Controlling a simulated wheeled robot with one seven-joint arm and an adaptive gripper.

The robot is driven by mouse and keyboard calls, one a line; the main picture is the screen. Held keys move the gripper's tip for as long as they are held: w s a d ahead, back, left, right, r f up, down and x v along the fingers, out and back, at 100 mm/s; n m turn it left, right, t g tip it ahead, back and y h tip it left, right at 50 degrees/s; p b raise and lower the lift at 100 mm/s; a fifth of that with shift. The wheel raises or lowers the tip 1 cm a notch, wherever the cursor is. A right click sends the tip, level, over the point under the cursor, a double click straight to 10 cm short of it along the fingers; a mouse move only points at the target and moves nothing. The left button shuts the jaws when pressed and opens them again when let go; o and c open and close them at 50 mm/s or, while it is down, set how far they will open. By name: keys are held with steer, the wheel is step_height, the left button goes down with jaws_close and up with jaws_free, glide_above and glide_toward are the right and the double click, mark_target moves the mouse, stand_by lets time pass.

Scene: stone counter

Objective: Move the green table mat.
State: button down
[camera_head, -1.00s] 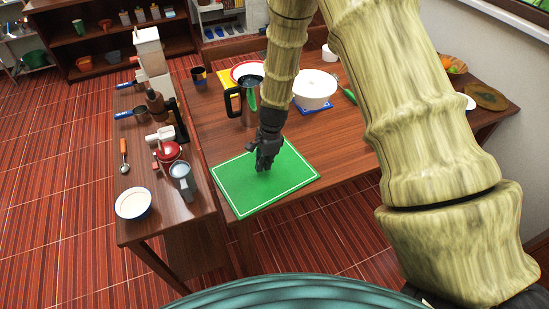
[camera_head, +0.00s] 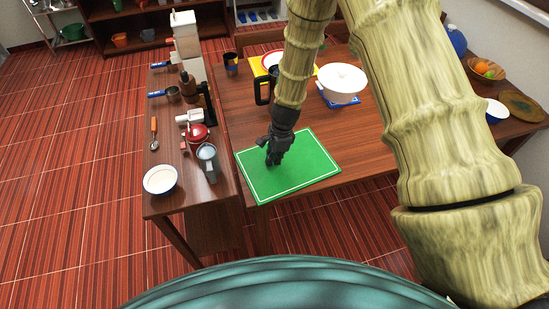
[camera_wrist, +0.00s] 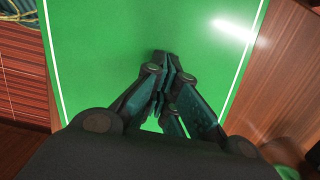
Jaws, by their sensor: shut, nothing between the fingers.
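The green table mat (camera_head: 300,172) has a white border line and lies flat at the near left corner of the wooden table. It also fills most of the wrist view (camera_wrist: 120,40). My gripper (camera_head: 273,161) is over the left part of the mat, pointing down. In the wrist view my gripper (camera_wrist: 168,65) has its fingers together, with nothing seen between them, above or touching the green surface. I cannot tell whether the tips touch the mat.
A white pot (camera_head: 343,80) stands on a blue mat behind the green mat. The left counter holds a white bowl (camera_head: 160,180), a grey cup (camera_head: 208,158) and a red lidded pot (camera_head: 197,135). Bare table lies right of the mat.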

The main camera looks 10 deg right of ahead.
mark_target(336, 152)
steer(key=d, duration=2.4)
steer(key=shift+d+f, duration=0.4)
steer(key=shift+w+r+p, duration=0.15)
steer(key=shift+r+p, duration=0.3)
steer(key=shift+r, duration=0.1)
steer(key=shift+w+d, duration=0.1)
steer(key=shift+r, duration=0.15)
steer(key=d+b, duration=0.3)
steer(key=d, duration=0.9)
steer(key=shift+w, duration=0.15)
steer(key=shift+r, duration=0.1)
steer(key=shift+a, duration=0.15)
